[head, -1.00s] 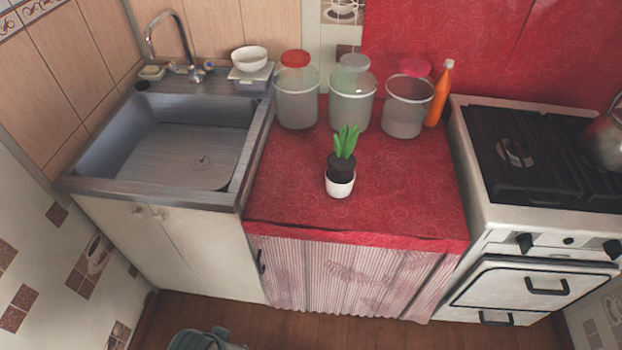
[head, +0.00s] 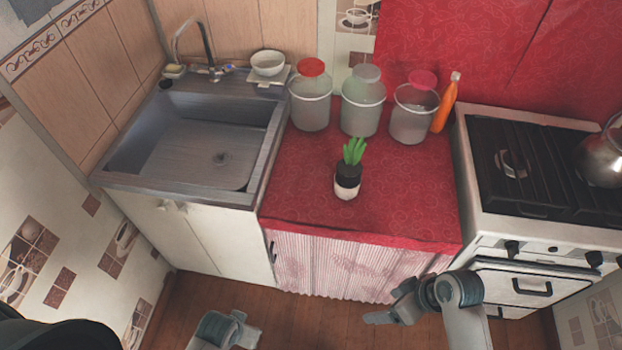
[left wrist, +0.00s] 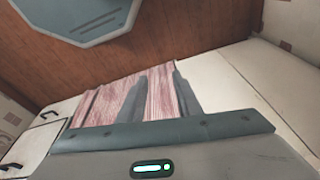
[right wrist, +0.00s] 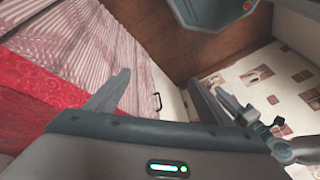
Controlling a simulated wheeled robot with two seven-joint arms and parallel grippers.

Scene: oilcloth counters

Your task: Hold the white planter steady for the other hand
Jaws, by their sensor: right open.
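The white planter (head: 346,190) stands upright on the red oilcloth counter (head: 300,190), right of the sink. It holds dark soil and a green plant (head: 354,150). My right gripper (head: 384,306) is low in front of the counter, below and apart from the planter. In the right wrist view its fingers (right wrist: 158,78) are spread with nothing between them. My left gripper (left wrist: 156,80) shows in the left wrist view with its fingers apart and empty, the striped curtain behind them. The planter is not in either wrist view.
Several lidded clear jars, one of them here (head: 362,108), and an orange bottle (head: 446,103) stand behind the planter. The sink (head: 190,150) is left, the stove (head: 530,170) right. The counter around the planter is clear.

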